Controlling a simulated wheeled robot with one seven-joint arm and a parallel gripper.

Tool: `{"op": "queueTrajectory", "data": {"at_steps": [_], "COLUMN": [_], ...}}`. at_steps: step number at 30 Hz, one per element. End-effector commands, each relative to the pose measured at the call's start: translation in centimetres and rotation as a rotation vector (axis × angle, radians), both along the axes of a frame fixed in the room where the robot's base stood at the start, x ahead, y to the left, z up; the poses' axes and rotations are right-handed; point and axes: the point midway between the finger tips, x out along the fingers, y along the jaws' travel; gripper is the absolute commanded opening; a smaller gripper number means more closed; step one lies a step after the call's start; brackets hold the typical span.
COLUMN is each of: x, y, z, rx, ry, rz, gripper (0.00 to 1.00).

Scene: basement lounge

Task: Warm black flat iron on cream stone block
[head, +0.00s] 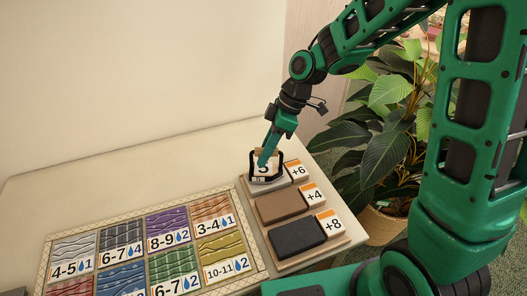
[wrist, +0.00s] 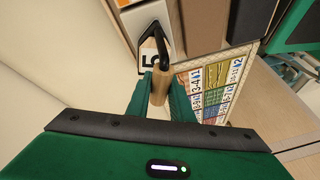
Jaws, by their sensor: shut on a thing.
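The black flat iron (head: 252,168) has dark uprights, a wooden grip and a white tag reading 5. My gripper (head: 265,160) is shut on the iron's grip from above; the wooden grip (wrist: 160,86) shows between the green fingers in the wrist view. The iron is upright over the cream stone block (head: 279,184), which is the farthest of three blocks and has a +6 tag beside it. The iron hides much of that block. I cannot tell whether its sole touches the block or hovers just above it.
A brown block (head: 280,206) tagged +4 and a dark block (head: 297,238) tagged +8 stand nearer in the same row. A framed board (head: 257,258) of coloured, numbered tiles lies to the left. The pale table (head: 120,180) is bare behind it. A potted plant (head: 385,150) stands right.

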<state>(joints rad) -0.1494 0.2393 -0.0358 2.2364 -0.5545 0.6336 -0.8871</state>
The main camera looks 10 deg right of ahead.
Motion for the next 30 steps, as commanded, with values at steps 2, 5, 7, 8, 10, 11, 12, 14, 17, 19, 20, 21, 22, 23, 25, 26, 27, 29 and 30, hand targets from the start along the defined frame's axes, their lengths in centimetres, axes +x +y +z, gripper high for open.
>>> {"op": "queueTrajectory", "data": {"at_steps": [2, 5, 7, 8, 10, 11, 12, 14, 17, 19, 20, 21, 22, 23, 25, 26, 27, 29, 30], "x": [0.03, 0.03, 0.02, 0.03, 0.03, 0.03, 0.02, 0.02, 0.02, 0.02, 0.03, 0.03, 0.03, 0.02, 0.03, 0.02, 0.02, 0.02, 0.02], "y": [0.02, 0.02, 0.03, 0.03, 0.02, 0.02, 0.02, 0.02, 0.02, 0.02, 0.02, 0.02, 0.02, 0.02, 0.02, 0.01, 0.02, 0.01, 0.02], "z": [-0.05, -0.15, -0.21, -0.24, -0.31, -0.34, -0.38, -0.43, -0.53, -0.52, -0.51, -0.51, -0.51, -0.52, -0.54, -0.55, -0.57, -0.6, -0.62], "rx": [0.001, 0.001, 0.001, 0.001, 0.001, 0.001, 0.001, 0.001, 0.001, 0.001, 0.001, 0.001, 0.001, 0.001, 0.001, 0.001, 0.001, 0.001, 0.001], "ry": [-0.001, -0.001, -0.001, 0.0, 0.0, 0.0, 0.0, 0.0, 0.0, 0.0, 0.0, 0.0, 0.0, 0.0, 0.0, 0.0, 0.0, 0.0, 0.0], "rz": [0.001, 0.0, 0.001, 0.0, 0.0, 0.0, 0.0, 0.0, 0.0, 0.0, 0.0, 0.0, 0.0, 0.0, 0.0, 0.0, 0.0, 0.0, 0.0], "gripper": [0.0, 0.0, 0.0, 0.0, 0.0, 0.0, 0.0, 0.0, 0.0, 0.0, 0.0, 0.0, 0.0, 0.0, 0.0, 0.0, 0.0, 0.0, 0.0]}}
